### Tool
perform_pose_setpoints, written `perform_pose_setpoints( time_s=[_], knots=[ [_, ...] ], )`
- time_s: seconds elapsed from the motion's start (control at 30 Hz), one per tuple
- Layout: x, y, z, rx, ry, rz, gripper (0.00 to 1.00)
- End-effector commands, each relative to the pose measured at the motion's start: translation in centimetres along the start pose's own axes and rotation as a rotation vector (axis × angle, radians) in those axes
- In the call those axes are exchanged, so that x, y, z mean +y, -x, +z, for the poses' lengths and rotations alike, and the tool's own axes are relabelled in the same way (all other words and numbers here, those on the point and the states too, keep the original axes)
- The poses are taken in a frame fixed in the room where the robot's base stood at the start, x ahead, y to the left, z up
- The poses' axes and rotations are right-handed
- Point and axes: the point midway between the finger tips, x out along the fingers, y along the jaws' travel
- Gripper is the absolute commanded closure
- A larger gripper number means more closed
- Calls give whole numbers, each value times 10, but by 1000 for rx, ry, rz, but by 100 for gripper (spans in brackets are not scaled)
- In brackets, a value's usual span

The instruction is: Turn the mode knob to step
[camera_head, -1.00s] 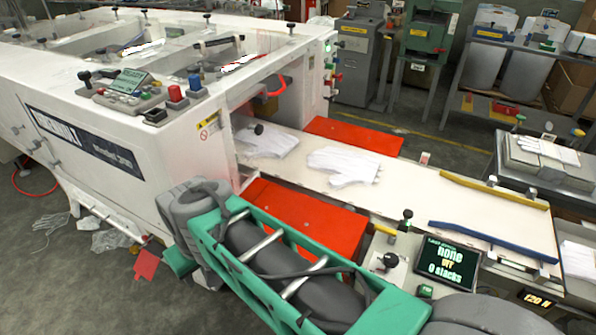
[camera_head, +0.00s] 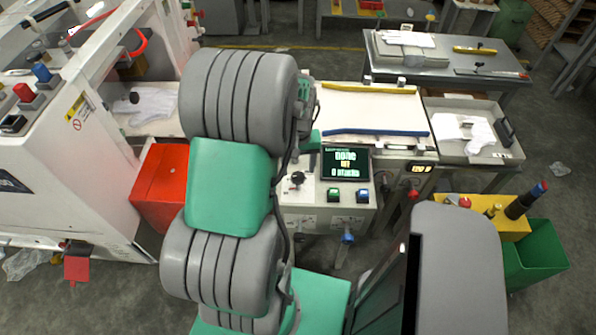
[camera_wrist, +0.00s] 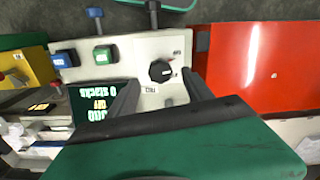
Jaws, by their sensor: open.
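The mode knob (camera_wrist: 160,71) is a round black knob on a pale control panel (camera_wrist: 130,55) in the wrist view. It carries a small light mark; labels around it are too small to read surely. In the head view the knob (camera_head: 297,178) is left of a dark display (camera_head: 345,163) reading "none", "OFF" and "0 stacks". My gripper (camera_wrist: 161,80) is open, its two dark fingers apart, one on each side of the knob in the picture. I cannot tell whether they touch it. In the head view my arm largely hides the gripper.
A green button (camera_head: 333,195) and a blue button (camera_head: 362,195) sit below the display. The conveyor (camera_head: 365,110) lies behind, with blue and yellow rails. A yellow box (camera_head: 500,225) and green bin (camera_head: 540,255) stand right.

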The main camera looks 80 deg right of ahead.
Motion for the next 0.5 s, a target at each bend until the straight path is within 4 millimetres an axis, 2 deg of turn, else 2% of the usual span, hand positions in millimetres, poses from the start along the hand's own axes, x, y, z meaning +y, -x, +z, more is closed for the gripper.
perform_pose_setpoints(
  time_s=[0.1, 0.2, 0.5],
  knots=[
    [0, -21, 1, -3, 0, -1, 41],
    [0, -32, 0, -1, 0, 0, 41],
    [0, -37, 0, 2, 1, 1, 41]
  ],
)
